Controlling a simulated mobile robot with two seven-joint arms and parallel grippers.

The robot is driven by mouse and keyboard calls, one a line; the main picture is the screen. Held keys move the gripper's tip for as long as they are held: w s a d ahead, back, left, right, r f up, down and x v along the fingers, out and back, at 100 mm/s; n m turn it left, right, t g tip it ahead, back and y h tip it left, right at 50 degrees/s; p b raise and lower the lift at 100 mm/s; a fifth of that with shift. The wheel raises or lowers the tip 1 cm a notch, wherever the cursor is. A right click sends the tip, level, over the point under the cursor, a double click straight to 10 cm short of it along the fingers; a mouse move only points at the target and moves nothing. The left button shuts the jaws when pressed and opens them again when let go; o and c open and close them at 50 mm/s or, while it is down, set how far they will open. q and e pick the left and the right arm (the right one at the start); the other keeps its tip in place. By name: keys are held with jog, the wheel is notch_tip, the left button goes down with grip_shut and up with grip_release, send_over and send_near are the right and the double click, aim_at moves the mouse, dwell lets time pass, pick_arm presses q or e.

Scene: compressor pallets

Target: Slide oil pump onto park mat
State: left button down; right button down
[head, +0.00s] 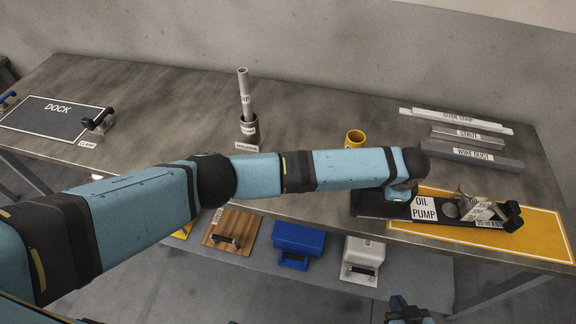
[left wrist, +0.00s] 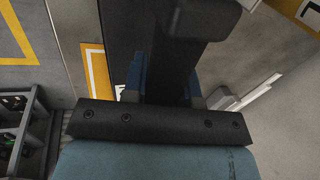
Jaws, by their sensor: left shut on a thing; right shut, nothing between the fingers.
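The oil pump (head: 449,211) is a long black base with a white OIL PUMP label, a round grey part and a black block at its right end. It lies across the yellow, white-outlined park mat (head: 545,228) near the table's front right. Its right part is over the mat and its left end over bare table. My left gripper (left wrist: 163,88) is shut on a dark upright part of the pump; its fingers are mostly hidden by my arm in the head view. My right gripper (head: 408,313) is shut and empty, low in front of the table edge.
A wire duct (head: 476,156), strut (head: 467,136) and another strip (head: 456,117) lie behind the mat. A yellow cup (head: 355,138) and a dark holder with a grey tube (head: 245,95) stand mid-table. A dock mat (head: 48,117) is at left. Blue (head: 298,245) and white (head: 362,259) boxes sit below.

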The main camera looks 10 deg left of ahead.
pick_arm(q)
jog(key=c, duration=0.8)
grip_release()
jog(key=shift+f, duration=0.2)
jog(key=v, duration=1.2)
